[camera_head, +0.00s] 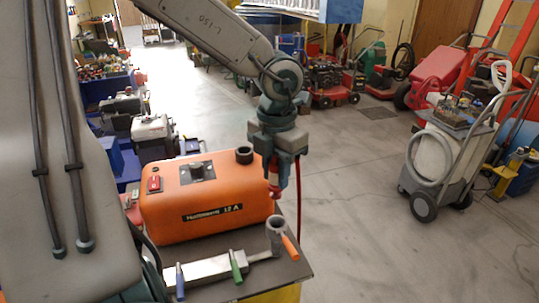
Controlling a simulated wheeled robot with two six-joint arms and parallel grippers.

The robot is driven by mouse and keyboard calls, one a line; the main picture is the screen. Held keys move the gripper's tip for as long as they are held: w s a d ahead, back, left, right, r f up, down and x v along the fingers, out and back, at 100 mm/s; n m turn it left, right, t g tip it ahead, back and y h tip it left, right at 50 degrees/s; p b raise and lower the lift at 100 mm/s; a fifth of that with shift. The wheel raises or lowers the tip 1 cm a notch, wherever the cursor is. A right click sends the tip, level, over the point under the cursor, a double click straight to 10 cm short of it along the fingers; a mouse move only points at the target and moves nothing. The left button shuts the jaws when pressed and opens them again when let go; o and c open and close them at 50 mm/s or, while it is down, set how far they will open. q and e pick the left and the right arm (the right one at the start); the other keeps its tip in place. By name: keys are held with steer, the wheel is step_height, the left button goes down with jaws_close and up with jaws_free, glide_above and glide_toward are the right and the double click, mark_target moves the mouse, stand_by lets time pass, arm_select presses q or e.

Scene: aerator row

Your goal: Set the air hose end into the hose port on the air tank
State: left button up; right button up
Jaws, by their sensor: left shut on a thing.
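The orange air tank (205,224) stands on a dark-topped stand. A short black round collar (244,154) at the right end of its top looks like the hose port. My left gripper (275,176) points down at the tank's right end, to the right of the collar. It is shut on the air hose end (273,182), a small red and pale piece that shows below the jaws and is apart from the collar. The red air hose (299,205) hangs down to the right of the gripper. My right gripper is not in view.
A grey holder (205,270) with blue, green and orange handled tools lies in front of the tank. A grey wheeled cart (440,160) stands at right. The floor between is clear.

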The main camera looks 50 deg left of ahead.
mark_target(277, 196)
arm_select(q)
steer(key=shift+s+d+f+n, duration=0.1)
steer(key=shift+d+f+n, duration=0.2)
steer(key=shift+n, duration=0.3)
steer(key=shift+f, duration=0.15)
steer(key=shift+f+b, duration=0.45)
steer(key=shift+b, duration=0.05)
steer(key=shift+f+b, duration=0.75)
steer(key=shift+f, duration=0.2)
steer(key=shift+f+b, duration=0.65)
steer(key=shift+b, duration=0.2)
steer(key=shift+f, duration=0.2)
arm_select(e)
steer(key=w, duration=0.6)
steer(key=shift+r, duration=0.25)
